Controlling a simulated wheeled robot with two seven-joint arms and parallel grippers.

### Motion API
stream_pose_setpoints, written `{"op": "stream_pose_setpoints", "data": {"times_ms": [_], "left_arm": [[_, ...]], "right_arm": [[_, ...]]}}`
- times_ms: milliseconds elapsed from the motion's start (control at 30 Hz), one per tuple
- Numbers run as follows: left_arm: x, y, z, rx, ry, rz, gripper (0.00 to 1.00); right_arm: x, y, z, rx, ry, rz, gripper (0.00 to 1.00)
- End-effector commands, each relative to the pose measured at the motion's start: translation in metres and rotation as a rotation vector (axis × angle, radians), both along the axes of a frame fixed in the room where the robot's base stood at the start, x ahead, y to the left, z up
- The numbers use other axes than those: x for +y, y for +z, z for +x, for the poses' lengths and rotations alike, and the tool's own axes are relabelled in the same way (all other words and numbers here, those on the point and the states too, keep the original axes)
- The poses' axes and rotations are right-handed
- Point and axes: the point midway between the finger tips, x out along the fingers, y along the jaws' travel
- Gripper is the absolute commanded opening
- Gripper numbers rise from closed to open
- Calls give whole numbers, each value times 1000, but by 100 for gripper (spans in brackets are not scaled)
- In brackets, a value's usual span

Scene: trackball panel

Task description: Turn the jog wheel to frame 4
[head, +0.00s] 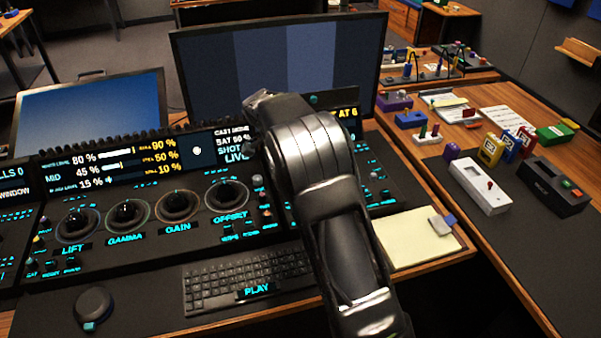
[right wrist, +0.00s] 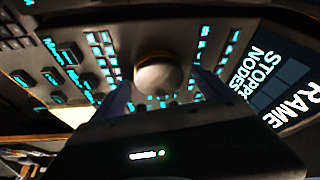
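A pale round dome (right wrist: 158,72), which may be the jog wheel or a ball, sits on the dark panel in the right wrist view. My right gripper (right wrist: 160,98) has its fingers apart on either side of this dome. I cannot tell whether they touch it. In the head view my right arm covers the middle right of the panel, hiding the jog wheel and the fingertips. A small display (head: 347,113) beside the arm shows yellow text ending in "AT 6". A tilted screen (right wrist: 287,90) in the right wrist view shows partly cut-off words. My left gripper is not in view.
The control panel (head: 105,225) has several trackballs, with a keyboard (head: 245,280) in front and a black round puck (head: 93,304) at lower left. A monitor (head: 210,72) stands behind. A notepad (head: 415,238) lies right of my arm. Several small devices stand on the right-hand table.

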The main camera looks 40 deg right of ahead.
Motion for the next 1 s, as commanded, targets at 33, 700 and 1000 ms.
{"op": "stream_pose_setpoints", "data": {"times_ms": [33,700,1000], "left_arm": [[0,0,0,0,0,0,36],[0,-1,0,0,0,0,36],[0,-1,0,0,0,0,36]], "right_arm": [[0,0,0,0,0,0,88],[23,56,4,-3,1,0,88],[30,72,4,0,0,0,88]]}}
